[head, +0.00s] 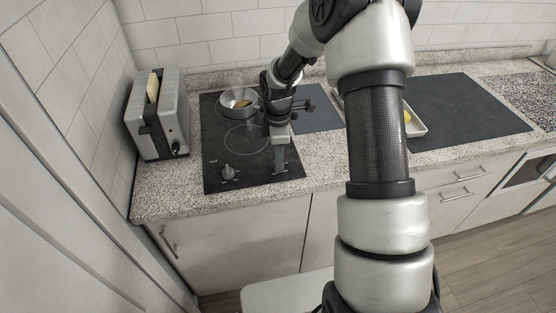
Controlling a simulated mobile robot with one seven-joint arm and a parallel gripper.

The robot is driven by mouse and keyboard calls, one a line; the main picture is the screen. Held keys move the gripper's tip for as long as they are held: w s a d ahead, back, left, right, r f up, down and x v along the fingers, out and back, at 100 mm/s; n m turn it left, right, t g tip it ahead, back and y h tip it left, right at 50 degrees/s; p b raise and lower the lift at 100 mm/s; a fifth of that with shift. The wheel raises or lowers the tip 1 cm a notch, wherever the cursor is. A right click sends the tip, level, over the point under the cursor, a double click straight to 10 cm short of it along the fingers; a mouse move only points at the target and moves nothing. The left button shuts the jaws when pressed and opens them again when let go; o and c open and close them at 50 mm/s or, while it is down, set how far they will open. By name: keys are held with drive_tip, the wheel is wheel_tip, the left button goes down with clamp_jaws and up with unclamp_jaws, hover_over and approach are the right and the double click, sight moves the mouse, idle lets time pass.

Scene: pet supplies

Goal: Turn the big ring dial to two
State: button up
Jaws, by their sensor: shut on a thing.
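The black cooktop (213,150) is set in the speckled counter, with thin ring marks on its glass. A control dial (228,172) stands at its front left, clear of my gripper. My gripper (280,170) points down at the front right of the cooktop, its fingers shut on a dial there. The fingers hide most of that held dial, and I cannot read its setting. The marks around both dials are too small to read, so I cannot tell from the labels which ring each serves.
A metal pan (239,103) with food in it sits on the rear of the cooktop. A toaster (160,115) with bread stands to the left by the wall. A pale tray (417,127) and a dark mat (465,105) lie to the right, partly behind my arm.

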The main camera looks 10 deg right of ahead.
drive_tip(key=m+b, duration=0.1)
drive_tip(key=m, duration=0.3)
drive_tip(key=shift+m, duration=0.3)
drive_tip(key=m+b, duration=0.1)
drive_tip(key=m, duration=0.3)
drive_tip(key=shift+m, duration=0.3)
drive_tip(key=m+b, duration=0.1)
drive_tip(key=m, duration=0.3)
drive_tip(key=shift+m, duration=0.3)
drive_tip(key=shift+m+b, duration=0.3)
drive_tip(key=shift+m, duration=1.5)
drive_tip(key=o, duration=1.1)
drive_tip(key=shift+c, duration=0.2)
drive_tip(key=shift+r, duration=0.1)
